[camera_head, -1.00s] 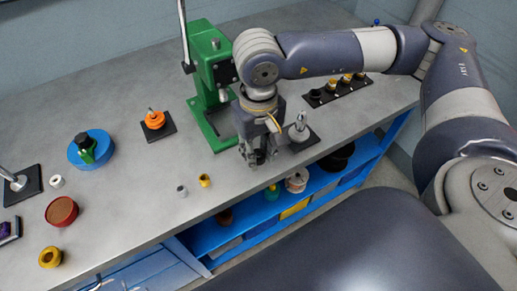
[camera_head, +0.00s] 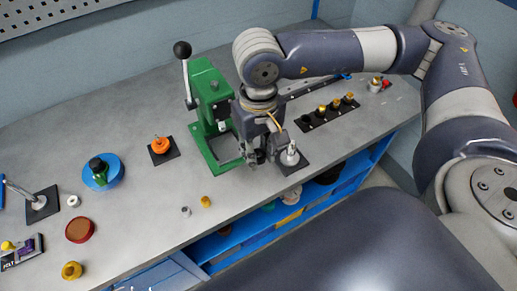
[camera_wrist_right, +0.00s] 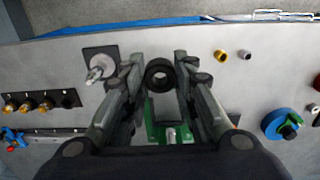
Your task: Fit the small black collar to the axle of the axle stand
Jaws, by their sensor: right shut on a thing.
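My right gripper (camera_head: 257,158) is low over the table in front of the green press, pointing down. In the right wrist view its two fingers (camera_wrist_right: 158,70) are shut on a small black collar (camera_wrist_right: 160,87), a ring with its hole facing the camera. The collar is mostly hidden by the fingers in the head view. Just right of the gripper stands a silver stepped post on a black square base (camera_head: 290,158), also in the right wrist view (camera_wrist_right: 100,66); it looks like the axle stand. The collar is apart from it. My left gripper is not in view.
The green press (camera_head: 208,112) stands close behind and left of the gripper. A black rack (camera_head: 325,112) with brass pieces lies behind the stand. A small grey ring (camera_head: 186,211) and brass piece (camera_head: 206,202) lie near the front edge. Another black-based stand (camera_head: 41,205) is far left.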

